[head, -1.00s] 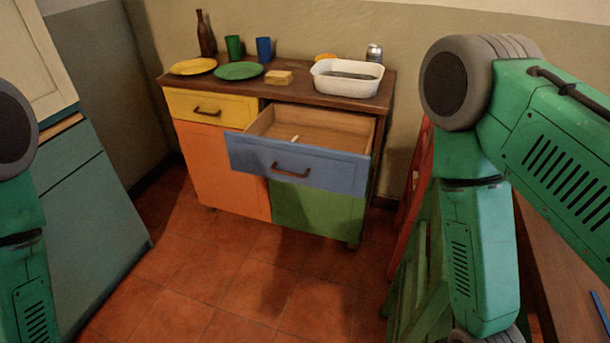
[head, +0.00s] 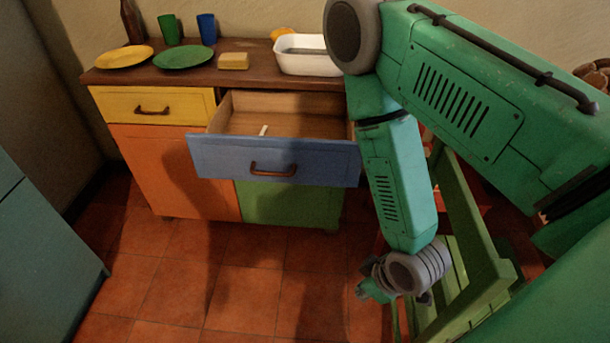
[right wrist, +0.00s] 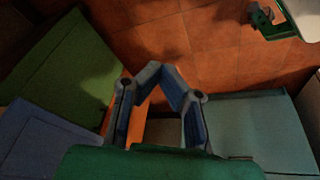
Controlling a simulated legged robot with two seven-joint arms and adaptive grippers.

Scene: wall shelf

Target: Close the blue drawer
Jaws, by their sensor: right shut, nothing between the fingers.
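The blue drawer (head: 272,160) of the low cabinet is pulled out. Its wooden inside shows, with a small pale object (head: 263,130) in it. Its front has a dark brown handle (head: 272,169). My right gripper (head: 362,292) is low, in front of the cabinet and to the right of the drawer front, apart from it. In the right wrist view its fingers (right wrist: 163,76) meet at the tips with nothing between them. A blue panel (right wrist: 35,140), probably the drawer front, shows at lower left there. My left gripper is out of view.
The cabinet top (head: 240,77) holds plates, cups, a bottle, a yellow block (head: 234,61) and a white basin (head: 305,62). A green slatted chair (head: 465,230) stands beside my right arm. A teal cabinet (head: 45,260) is at left. The tiled floor (head: 230,280) before the drawer is clear.

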